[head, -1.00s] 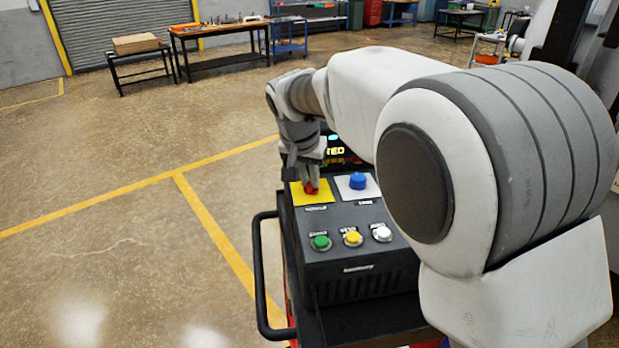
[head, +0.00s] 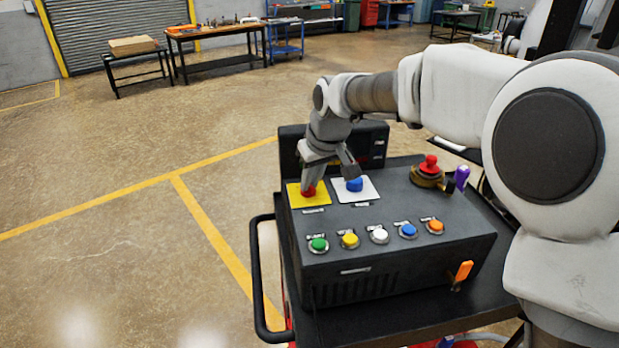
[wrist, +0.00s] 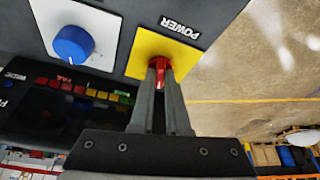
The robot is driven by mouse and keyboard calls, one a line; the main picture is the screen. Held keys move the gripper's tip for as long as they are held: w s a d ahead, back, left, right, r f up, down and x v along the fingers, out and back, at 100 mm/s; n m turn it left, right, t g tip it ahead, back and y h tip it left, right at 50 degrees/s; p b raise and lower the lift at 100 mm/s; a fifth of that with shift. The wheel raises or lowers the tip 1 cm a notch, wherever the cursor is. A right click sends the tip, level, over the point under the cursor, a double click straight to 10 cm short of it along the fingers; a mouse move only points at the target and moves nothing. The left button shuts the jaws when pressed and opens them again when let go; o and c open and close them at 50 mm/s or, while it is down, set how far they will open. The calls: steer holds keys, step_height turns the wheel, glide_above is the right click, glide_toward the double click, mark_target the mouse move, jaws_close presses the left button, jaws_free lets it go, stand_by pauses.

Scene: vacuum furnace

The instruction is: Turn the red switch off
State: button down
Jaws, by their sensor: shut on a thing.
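The red switch (head: 308,192) sits on a yellow plate (head: 294,199) at the back left of the dark control box (head: 400,262). In the wrist view the red switch (wrist: 158,78) shows between my fingertips, on the yellow plate (wrist: 151,43) beside the word POWER (wrist: 180,27). My gripper (head: 308,184) comes down on it from above, with both fingers closed around it. The fingers hide part of the switch, and I cannot read its setting.
A blue knob (head: 355,184) on a white plate is close to the right. A row of coloured buttons (head: 379,236) runs along the front. A red mushroom button (head: 430,164) and a purple lever (head: 461,178) stand at the right. A black handle rail (head: 261,285) borders the left.

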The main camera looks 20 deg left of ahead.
steer(key=shift+w+n+g+y+p, duration=0.15)
steer(key=shift+n+g+y+p, duration=0.2)
steer(key=shift+n, duration=0.85)
steer(key=c, duration=0.9)
jaws_free()
steer(key=v, duration=1.7)
steer(key=shift+w+r, duration=0.15)
steer(key=shift+r, duration=0.15)
